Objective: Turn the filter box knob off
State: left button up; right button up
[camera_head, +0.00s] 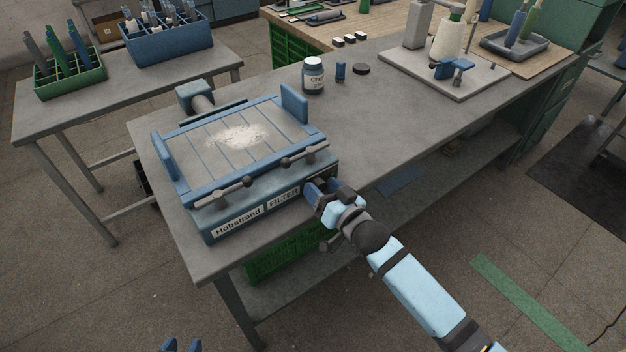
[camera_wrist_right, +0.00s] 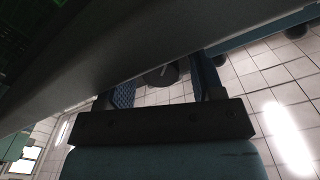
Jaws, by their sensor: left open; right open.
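The blue filter box (camera_head: 255,196), labelled "Hobstrand FILTER", stands at the front edge of the grey table, with pale dust on its slatted top. My right gripper (camera_head: 318,193) is at the right end of its front face, covering the knob there in the head view. In the right wrist view a dark round knob (camera_wrist_right: 161,75) with a small light mark shows between the open fingers of that gripper (camera_wrist_right: 165,88). I cannot tell whether the fingers touch it, nor read its setting. My left gripper (camera_head: 182,345) is open and empty at the bottom edge, away from the box.
A labelled jar (camera_head: 313,76), a small blue cylinder (camera_head: 341,72) and a black disc (camera_head: 361,69) stand behind on the table. A green crate (camera_head: 290,258) sits below the box. The table's middle right is clear.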

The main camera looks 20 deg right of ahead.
jog(key=shift+w, duration=0.2)
jog(key=shift+s+r, duration=0.1)
jog(key=shift+c, duration=0.6)
jog(key=c, duration=0.8)
